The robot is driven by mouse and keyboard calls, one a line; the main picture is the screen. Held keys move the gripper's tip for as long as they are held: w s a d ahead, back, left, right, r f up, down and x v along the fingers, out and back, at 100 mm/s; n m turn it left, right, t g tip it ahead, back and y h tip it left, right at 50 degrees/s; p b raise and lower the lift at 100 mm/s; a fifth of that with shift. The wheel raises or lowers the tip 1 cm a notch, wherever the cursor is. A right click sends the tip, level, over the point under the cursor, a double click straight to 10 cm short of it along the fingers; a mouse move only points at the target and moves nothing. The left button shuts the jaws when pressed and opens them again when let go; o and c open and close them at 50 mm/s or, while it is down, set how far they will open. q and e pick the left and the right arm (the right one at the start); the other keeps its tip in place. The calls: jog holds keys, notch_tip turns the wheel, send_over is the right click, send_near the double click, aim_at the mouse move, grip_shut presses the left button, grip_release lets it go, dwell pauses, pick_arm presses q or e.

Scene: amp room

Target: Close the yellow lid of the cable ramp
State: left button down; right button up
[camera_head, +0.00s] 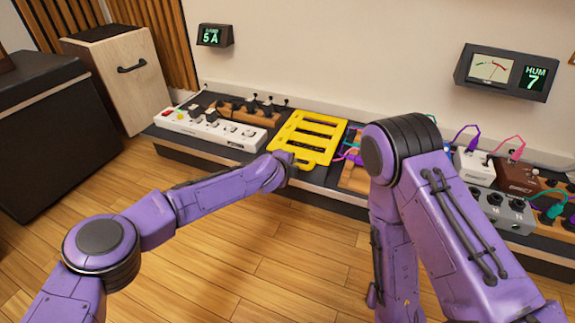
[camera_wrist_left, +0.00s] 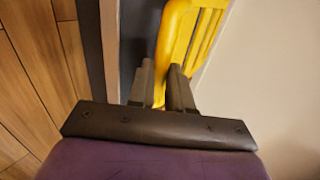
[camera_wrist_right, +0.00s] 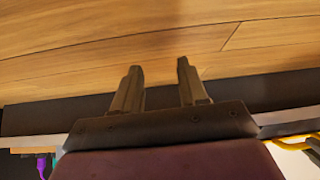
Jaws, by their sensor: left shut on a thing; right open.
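The yellow lid (camera_head: 308,136) of the cable ramp is a slotted panel on the dark low bench in the head view. It also shows in the left wrist view (camera_wrist_left: 176,40), running up from between my fingers. My left gripper (camera_head: 290,162) is at the lid's near left part, and in the left wrist view (camera_wrist_left: 162,88) its fingers are shut on the yellow edge. The ramp body under the lid is hidden, so I cannot tell how far the lid is tilted. My right gripper (camera_wrist_right: 160,80) is open and empty, over the bench's front edge and the wooden floor.
A white power strip (camera_head: 210,130) and a wooden block with black plugs (camera_head: 235,112) lie left of the lid. Purple and teal cables (camera_head: 352,150) lie just right of it. Several pedals (camera_head: 505,210) stand further right. The floor (camera_head: 230,260) in front is clear.

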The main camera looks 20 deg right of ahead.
pick_arm(q)
jog(key=shift+s+a+f, duration=0.1)
jog(key=shift+s+f, duration=0.05)
jog(key=shift+f, duration=0.45)
jog(key=shift+s+a+f, duration=0.1)
jog(key=shift+s+f, duration=0.05)
jog(key=shift+f, duration=0.4)
pick_arm(e)
jog(key=shift+f, duration=0.15)
pick_arm(q)
jog(key=c, duration=1.3)
grip_release()
jog(key=shift+c, duration=0.2)
jog(key=shift+o, duration=1.4)
jog(key=shift+f, duration=0.3)
pick_arm(e)
jog(key=shift+f, duration=0.15)
pick_arm(q)
jog(key=shift+r, duration=0.15)
